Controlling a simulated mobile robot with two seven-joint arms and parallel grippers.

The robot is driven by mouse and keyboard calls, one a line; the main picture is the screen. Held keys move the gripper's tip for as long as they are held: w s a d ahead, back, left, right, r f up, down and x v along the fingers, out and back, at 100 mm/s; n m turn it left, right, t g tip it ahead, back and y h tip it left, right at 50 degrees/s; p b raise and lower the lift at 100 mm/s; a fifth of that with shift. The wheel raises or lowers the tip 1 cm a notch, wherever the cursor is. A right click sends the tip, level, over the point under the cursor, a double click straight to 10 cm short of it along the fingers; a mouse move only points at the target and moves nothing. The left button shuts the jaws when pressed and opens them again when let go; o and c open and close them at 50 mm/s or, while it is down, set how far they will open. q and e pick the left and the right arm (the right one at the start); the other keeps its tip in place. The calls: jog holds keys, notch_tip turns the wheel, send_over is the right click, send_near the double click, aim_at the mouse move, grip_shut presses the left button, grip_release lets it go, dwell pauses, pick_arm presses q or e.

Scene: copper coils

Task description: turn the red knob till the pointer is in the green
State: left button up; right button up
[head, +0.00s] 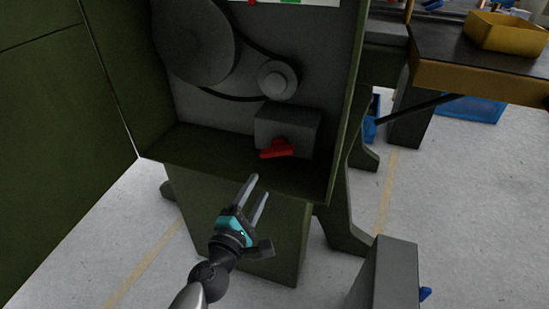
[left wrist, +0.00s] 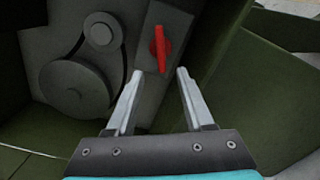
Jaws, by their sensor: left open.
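The red knob (head: 278,148) sits on the front of a grey box (head: 287,121) inside a green machine housing. In the left wrist view the red knob (left wrist: 160,48) shows beyond the fingertips, roughly between them. My left gripper (head: 261,184) is open and empty, below and in front of the knob, apart from it. It also shows in the left wrist view (left wrist: 158,76). The pointer cannot be made out; a strip of a white plate with red and green marks (head: 290,2) is cut off at the head view's top edge. My right gripper is not in view.
A large grey pulley (head: 194,40) and a small pulley (head: 277,80) with a black belt are left of and above the box. Green housing walls (head: 343,120) flank the recess. A bench with a yellow bin (head: 508,33) stands at the right. Floor in front is partly clear.

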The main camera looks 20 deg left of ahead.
pick_arm(q)
send_near(276, 155)
jog(key=w, duration=0.7)
jog(key=shift+w+d+b, duration=0.15)
jog(key=shift+b, duration=0.25)
jog(key=shift+w, duration=0.7)
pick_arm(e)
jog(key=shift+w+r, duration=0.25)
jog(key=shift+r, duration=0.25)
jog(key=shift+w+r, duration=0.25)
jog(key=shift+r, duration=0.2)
pick_arm(q)
jog(key=shift+r, duration=0.1)
jog(key=shift+c, duration=0.4)
grip_shut()
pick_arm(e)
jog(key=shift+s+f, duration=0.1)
